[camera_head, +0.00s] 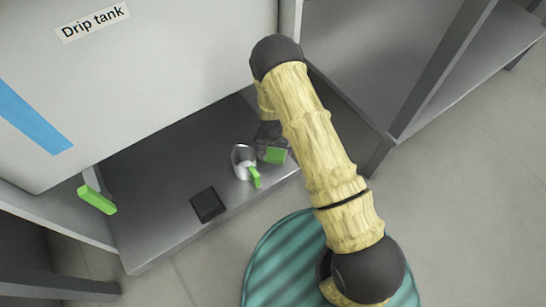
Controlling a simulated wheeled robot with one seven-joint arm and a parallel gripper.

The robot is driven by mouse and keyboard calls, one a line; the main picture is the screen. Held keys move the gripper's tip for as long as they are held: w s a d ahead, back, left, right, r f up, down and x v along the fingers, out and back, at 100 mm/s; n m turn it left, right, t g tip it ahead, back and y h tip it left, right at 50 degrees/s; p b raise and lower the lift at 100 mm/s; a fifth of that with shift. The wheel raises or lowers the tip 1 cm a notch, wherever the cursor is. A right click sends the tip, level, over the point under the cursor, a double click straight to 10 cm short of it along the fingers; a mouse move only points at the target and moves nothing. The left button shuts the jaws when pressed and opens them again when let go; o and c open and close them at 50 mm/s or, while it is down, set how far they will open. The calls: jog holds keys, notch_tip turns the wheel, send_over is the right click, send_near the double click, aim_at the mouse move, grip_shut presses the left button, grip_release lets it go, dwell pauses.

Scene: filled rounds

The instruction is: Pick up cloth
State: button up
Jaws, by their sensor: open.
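My gripper (270,138) is at the end of my arm, low over the grey shelf below the tank. It is small and dark in this view and partly hidden by my arm; its jaws are open. A small green patch (275,155) shows right at the gripper; I cannot tell whether it is cloth or part of the gripper. A flat dark square (207,204) lies on the shelf to the left, near the front edge; I cannot tell if it is cloth. No other cloth is clearly visible.
A metal cup (241,157) with a green handle stands just left of my gripper. The tank labelled "Drip tank" (180,70) overhangs the shelf (160,225), with a green lever (97,200) at lower left. A grey rack (400,60) stands at right.

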aim_at(273, 154)
jog(key=f+b, duration=0.3)
jog(key=w+f+b, duration=0.1)
jog(key=f+b, duration=0.1)
jog(key=shift+a, duration=0.15)
dwell(0.7)
jog(key=c, duration=0.9)
jog(key=shift+r, duration=0.15)
